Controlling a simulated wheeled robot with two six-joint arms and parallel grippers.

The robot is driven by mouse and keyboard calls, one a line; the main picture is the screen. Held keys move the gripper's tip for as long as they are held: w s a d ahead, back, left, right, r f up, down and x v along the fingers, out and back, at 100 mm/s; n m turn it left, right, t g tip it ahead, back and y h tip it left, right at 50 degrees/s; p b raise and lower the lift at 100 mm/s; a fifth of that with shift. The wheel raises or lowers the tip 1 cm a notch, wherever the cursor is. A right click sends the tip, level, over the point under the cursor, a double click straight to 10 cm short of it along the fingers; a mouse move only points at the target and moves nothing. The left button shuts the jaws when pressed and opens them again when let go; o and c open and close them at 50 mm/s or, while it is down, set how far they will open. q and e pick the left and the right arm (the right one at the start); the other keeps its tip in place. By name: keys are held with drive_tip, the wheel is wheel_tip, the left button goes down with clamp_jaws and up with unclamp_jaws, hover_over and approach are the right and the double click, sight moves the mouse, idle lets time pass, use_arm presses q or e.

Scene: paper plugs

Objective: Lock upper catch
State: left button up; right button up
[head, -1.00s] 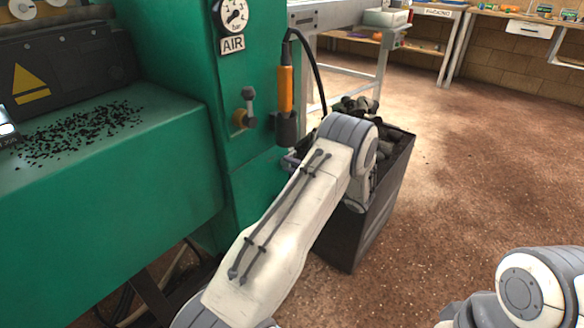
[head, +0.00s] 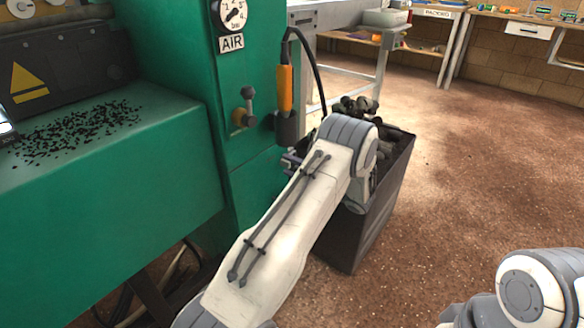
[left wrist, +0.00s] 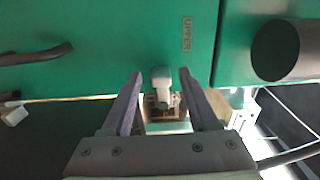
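The upper catch (left wrist: 161,78) shows in the left wrist view as a pale, rounded lever on a small metal base, below a label plate reading UPPER (left wrist: 187,34) on the green machine. My left gripper (left wrist: 160,73) is open, with one finger on each side of the lever; gaps show between the fingers and the lever. In the head view my left arm hides the catch and most of the gripper; only a small purplish bit of it (head: 292,160) shows beside the machine's side. My right gripper is out of view.
A dark bin (head: 375,225) of black lumps stands right beside my left arm. An orange-handled tool (head: 285,90) in a holder and a small valve lever (head: 246,108) are on the machine above. A dark cylinder (left wrist: 275,50) is to the right. Open floor lies right of the bin.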

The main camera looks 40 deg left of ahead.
use_arm(q)
drive_tip(key=d+p, duration=0.3)
drive_tip(key=d, duration=0.7)
drive_tip(key=shift+s+d, duration=0.25)
drive_tip(key=shift+r, duration=0.1)
drive_tip(key=s+d+r+m+h+p, duration=0.15)
drive_tip(key=s+d+r+h, duration=0.35)
drive_tip(key=s+d, duration=0.5)
drive_tip(key=s+d+r+m+g+h, duration=0.1)
drive_tip(key=s+d+r+m+h, duration=0.2)
drive_tip(key=s+d+h, duration=0.7)
drive_tip(key=s+d+r+m+h, duration=0.35)
drive_tip(key=s+d, duration=0.25)
drive_tip(key=s, duration=0.7)
wheel_tip(320, 180, up, 38)
drive_tip(key=n+p, duration=0.1)
drive_tip(key=p, duration=3.7)
drive_tip(key=shift+d+r, duration=0.2)
drive_tip(key=shift+d, duration=0.05)
